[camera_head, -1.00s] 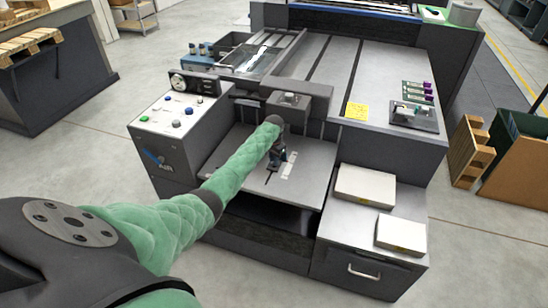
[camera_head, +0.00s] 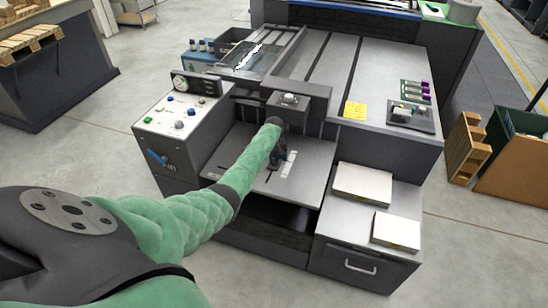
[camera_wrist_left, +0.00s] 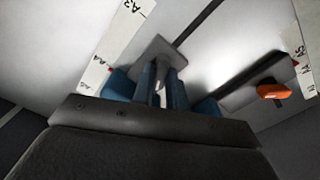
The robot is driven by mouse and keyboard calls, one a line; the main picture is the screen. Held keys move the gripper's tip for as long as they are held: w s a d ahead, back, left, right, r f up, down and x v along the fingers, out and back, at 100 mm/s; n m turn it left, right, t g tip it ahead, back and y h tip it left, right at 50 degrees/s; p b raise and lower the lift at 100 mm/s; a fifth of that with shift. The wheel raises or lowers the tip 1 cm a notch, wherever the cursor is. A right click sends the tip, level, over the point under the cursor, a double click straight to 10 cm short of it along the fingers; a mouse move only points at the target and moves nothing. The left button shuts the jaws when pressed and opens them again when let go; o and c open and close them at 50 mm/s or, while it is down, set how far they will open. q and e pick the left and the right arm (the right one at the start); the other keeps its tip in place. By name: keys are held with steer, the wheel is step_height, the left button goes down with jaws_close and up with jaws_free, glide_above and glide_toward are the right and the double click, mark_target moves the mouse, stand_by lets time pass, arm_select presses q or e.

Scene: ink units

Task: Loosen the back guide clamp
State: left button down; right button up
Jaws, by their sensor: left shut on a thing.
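My left gripper (camera_head: 281,159) reaches down to the feed table (camera_head: 255,186) of the grey machine. In the left wrist view the gripper (camera_wrist_left: 160,92) has its blue fingers close together around a small grey part, which I take to be the guide clamp. A grey plate (camera_wrist_left: 160,52) shows just beyond the fingertips. The fingers hide most of the gripped part, and I cannot tell how tight the clamp is. An orange knob (camera_wrist_left: 273,91) lies apart on the right, beside a dark slot. My right gripper is not in view.
White scale strips with size marks lie left (camera_wrist_left: 118,38) and right (camera_wrist_left: 308,50) of the gripper in the wrist view. A control panel (camera_head: 178,116) stands left of the feed table. Two pale stacks (camera_head: 362,184) lie on the cabinet at right. A crossbar overhangs the table's back.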

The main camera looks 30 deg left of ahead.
arm_select(q)
steer(key=shift+r+n+p, duration=0.1)
steer(key=shift+n+p, duration=0.45)
steer(key=shift+n, duration=1.25)
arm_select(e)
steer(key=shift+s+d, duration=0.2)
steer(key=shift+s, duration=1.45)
arm_select(q)
steer(key=c, duration=1.4)
jaws_free()
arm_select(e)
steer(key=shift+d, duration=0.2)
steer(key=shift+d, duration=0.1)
